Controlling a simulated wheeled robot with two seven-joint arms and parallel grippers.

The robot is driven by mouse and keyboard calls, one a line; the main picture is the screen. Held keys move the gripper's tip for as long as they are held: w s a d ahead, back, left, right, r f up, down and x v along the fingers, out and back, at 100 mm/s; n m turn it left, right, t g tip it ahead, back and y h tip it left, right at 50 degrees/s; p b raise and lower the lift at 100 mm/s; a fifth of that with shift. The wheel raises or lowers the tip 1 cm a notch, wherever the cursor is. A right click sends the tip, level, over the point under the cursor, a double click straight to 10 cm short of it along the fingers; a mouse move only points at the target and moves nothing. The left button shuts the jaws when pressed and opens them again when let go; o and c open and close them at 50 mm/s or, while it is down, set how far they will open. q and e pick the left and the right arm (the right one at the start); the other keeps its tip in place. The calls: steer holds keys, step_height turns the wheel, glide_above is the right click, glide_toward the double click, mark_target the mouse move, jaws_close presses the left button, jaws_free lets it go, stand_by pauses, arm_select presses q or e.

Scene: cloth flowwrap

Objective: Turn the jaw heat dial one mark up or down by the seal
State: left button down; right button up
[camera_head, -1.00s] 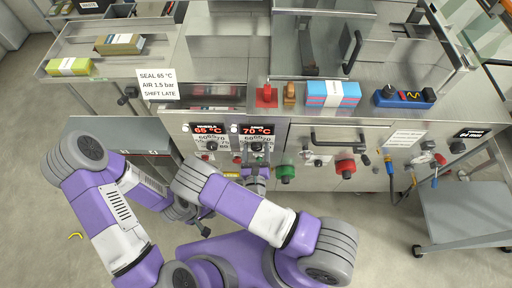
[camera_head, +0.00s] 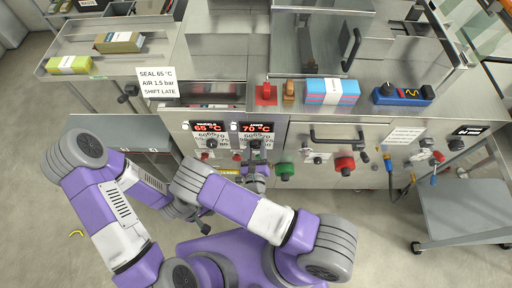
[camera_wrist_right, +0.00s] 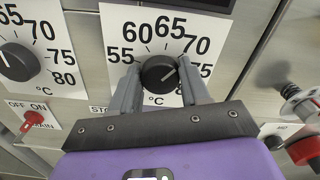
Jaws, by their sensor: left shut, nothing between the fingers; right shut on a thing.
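The jaw heat dial (camera_wrist_right: 160,72) is a black knob on a white scale plate marked 55 to 80 °C. Its pale pointer line slants up and right, roughly toward 70. My right gripper (camera_wrist_right: 161,84) is shut on it, one finger on each side. In the head view, the right gripper (camera_head: 256,158) reaches up to the dial below the red display (camera_head: 257,127), which reads 70 °C. My left gripper (camera_head: 203,226) is shut and empty, held low in front of the machine. A seal is not clearly identifiable.
A second dial (camera_wrist_right: 17,62) sits left of the held one, its display (camera_head: 208,127) reading 65 °C. A red main switch (camera_wrist_right: 34,120) is below it. A sign (camera_head: 157,83) reads SEAL 65 °C, AIR 1.5 bar, SHIFT LATE.

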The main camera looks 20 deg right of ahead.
steer(key=n+p, duration=0.1)
steer(key=n, duration=0.2)
steer(key=shift+n+p, duration=0.45)
steer(key=shift+n, duration=1.35)
steer(key=o, duration=1.1)
steer(key=shift+c, duration=0.2)
steer(key=shift+a, duration=0.1)
